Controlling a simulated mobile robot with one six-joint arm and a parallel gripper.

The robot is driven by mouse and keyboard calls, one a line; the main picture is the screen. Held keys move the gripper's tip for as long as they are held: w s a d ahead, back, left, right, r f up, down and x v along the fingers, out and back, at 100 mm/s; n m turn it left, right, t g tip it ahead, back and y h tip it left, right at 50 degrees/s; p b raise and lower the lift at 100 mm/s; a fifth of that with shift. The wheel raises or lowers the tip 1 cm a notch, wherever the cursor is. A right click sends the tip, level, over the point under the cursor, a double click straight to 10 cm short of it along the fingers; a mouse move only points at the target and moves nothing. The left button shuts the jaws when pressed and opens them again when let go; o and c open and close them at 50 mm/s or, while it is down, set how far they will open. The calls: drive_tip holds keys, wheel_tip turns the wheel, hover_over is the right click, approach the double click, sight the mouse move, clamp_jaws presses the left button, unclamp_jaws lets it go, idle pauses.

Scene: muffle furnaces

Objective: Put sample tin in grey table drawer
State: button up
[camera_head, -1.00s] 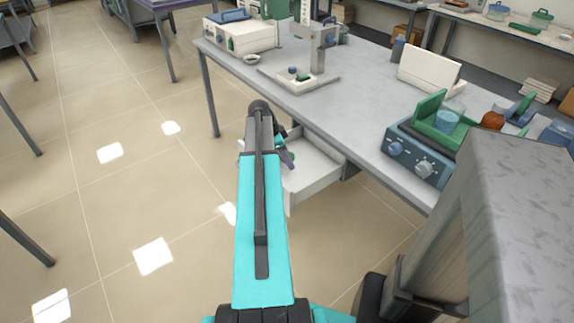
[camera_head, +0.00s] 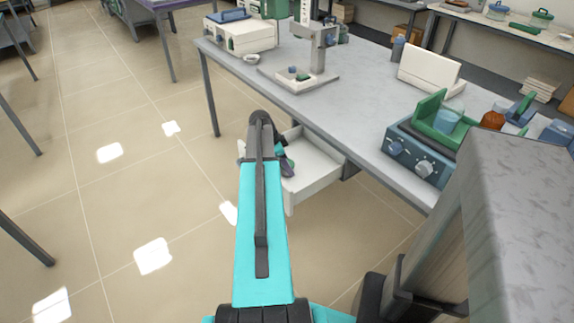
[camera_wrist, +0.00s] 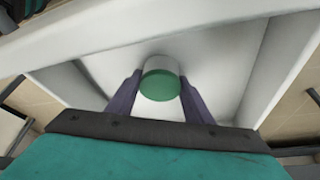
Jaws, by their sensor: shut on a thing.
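The sample tin (camera_wrist: 161,80), a small round tin with a green end and a pale side, is between the two dark fingers of my gripper (camera_wrist: 161,88) in the wrist view. My gripper is shut on it. The drawer (camera_wrist: 222,62), with pale walls, lies around and beneath the tin in that view; whether the tin touches its floor I cannot tell. In the head view the open drawer (camera_head: 318,170) sticks out under the grey table (camera_head: 352,128). There my arm hides part of the drawer, and the tin cannot be made out.
A grey table leg (camera_head: 211,105) stands left of the drawer. The tiled floor at left is largely clear.

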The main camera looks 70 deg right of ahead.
drive_tip(key=o, duration=1.1)
drive_tip(key=v, duration=1.2)
drive_tip(key=shift+r, duration=0.2)
